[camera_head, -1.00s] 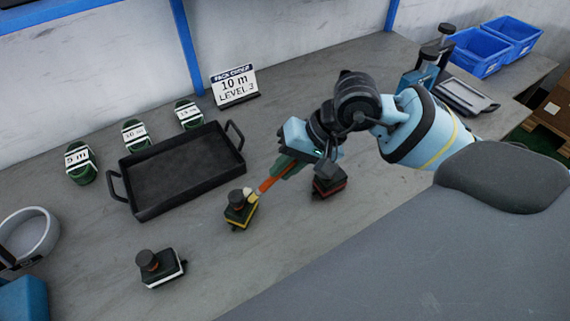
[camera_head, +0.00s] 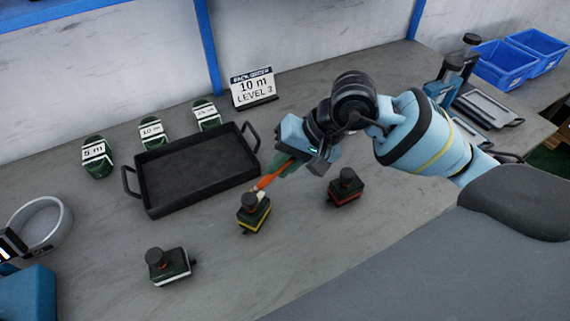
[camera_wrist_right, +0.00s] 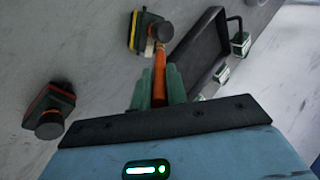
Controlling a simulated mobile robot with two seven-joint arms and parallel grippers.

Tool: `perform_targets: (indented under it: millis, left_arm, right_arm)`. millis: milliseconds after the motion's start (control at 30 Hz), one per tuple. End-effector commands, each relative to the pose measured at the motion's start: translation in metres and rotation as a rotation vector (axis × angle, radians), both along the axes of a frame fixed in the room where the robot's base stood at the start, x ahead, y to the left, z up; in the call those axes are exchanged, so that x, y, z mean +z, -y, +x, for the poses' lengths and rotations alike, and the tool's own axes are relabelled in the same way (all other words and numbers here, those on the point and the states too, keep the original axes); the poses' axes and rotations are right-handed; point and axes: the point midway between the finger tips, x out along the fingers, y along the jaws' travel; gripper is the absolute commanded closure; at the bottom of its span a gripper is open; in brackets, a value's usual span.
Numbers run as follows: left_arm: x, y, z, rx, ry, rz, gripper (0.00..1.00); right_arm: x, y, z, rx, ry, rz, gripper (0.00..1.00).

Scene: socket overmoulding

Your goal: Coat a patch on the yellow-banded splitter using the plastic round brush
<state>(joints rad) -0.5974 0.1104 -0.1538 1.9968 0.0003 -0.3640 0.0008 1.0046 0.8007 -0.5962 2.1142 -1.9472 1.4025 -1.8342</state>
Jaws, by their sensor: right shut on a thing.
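The yellow-banded splitter (camera_head: 253,214) stands on the grey bench, a dark block with a round black knob. It also shows at the top of the right wrist view (camera_wrist_right: 144,33). My right gripper (camera_head: 283,168) is shut on the orange handle of the round brush (camera_head: 272,177). In the right wrist view the green fingers (camera_wrist_right: 160,88) hold the orange handle (camera_wrist_right: 159,75). The brush's pale tip (camera_wrist_right: 150,47) is at the splitter's side by the knob; I cannot tell whether it touches.
A red-banded splitter (camera_head: 345,188) stands right of the brush, a white-banded one (camera_head: 168,266) at front left. A black tray (camera_head: 139,198) lies behind, with green labelled coils (camera_head: 97,157) and a sign (camera_head: 253,89) beyond. Blue bins (camera_head: 503,68) stand at far right.

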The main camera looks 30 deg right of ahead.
Motion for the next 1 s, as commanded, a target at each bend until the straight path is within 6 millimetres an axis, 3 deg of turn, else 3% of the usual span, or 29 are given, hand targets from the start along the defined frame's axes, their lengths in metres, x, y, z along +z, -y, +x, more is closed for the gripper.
perform_targets:
  millis: [267, 733, 1000]
  left_arm:
    - [-0.005, 0.000, -0.006, 0.000, -0.013, 0.000, 0.64]
    - [-0.014, 0.000, -0.013, 0.000, -0.031, 0.000, 0.64]
    - [-0.014, 0.000, -0.013, -0.001, -0.029, 0.000, 0.64]
  right_arm:
    - [-0.001, 0.001, -0.001, 0.000, -0.002, 0.000, 1.00]
    - [-0.001, 0.022, -0.028, 0.000, -0.002, -0.002, 1.00]
    - [0.001, 0.024, -0.032, 0.001, -0.001, 0.000, 1.00]
